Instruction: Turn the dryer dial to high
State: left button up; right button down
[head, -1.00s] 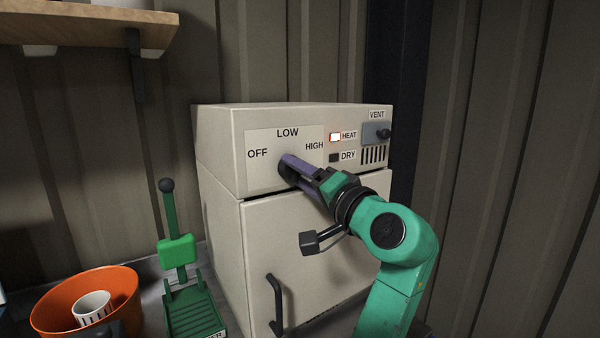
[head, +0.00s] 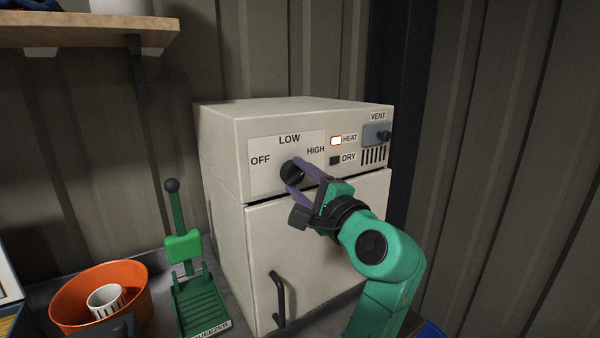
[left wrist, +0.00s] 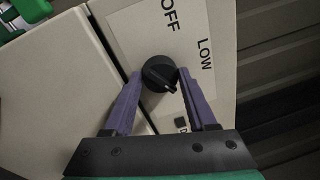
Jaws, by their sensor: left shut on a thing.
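The dryer (head: 225,185) is a cream box with a dial panel marked OFF, LOW and HIGH. Its black dial (head: 289,172) sits below LOW, and it also shows in the left wrist view (left wrist: 157,72). A white mark on the dial points to the lower right there, past LOW, towards the side where HIGH lies. The HIGH label is not readable in that view. My left gripper (head: 294,174) has its purple fingers on opposite sides of the dial and is shut on it. The HEAT lamp (head: 336,141) is lit and the DRY lamp (head: 334,160) is dark.
The dryer door handle (head: 278,300) sticks out below. A green squeezer (head: 190,290) and an orange bowl (head: 72,302) with a white cup (head: 105,300) stand left. A wooden shelf (head: 90,30) hangs at upper left.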

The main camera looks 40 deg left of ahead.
pick_arm(q)
jog(key=shift+r, duration=0.15)
dwell(0.4)
jog(key=o, duration=1.3)
jog(key=shift+o, duration=0.4)
jog(key=shift+a, duration=0.1)
